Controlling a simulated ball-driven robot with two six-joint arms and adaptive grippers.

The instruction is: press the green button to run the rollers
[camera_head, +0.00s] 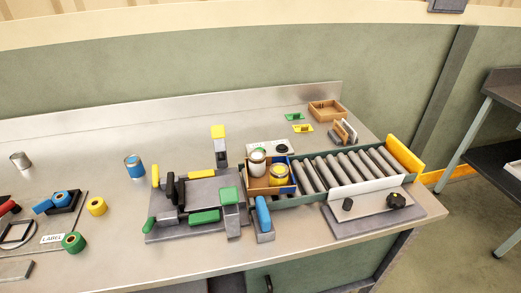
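A pale control box (272,144) stands behind the near-left end of the roller conveyor. A small green spot, which looks like the green button (259,149), shows on its left part, partly hidden by a jar in front. A dark round knob (282,149) is on its right part. The roller conveyor (347,170) has several grey rollers between green side rails and a yellow stop plate (404,155) at its right end. A wooden crate (259,182) holding jars (279,174) sits at its left end. Neither of my grippers is in view.
A grey fixture (187,232) with green blocks and black handles is left of the conveyor. A blue-handled device (264,219) stands in front of the crate. A grey panel with knobs (372,216) lies before the conveyor. Tape rolls (96,206) and cans are left.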

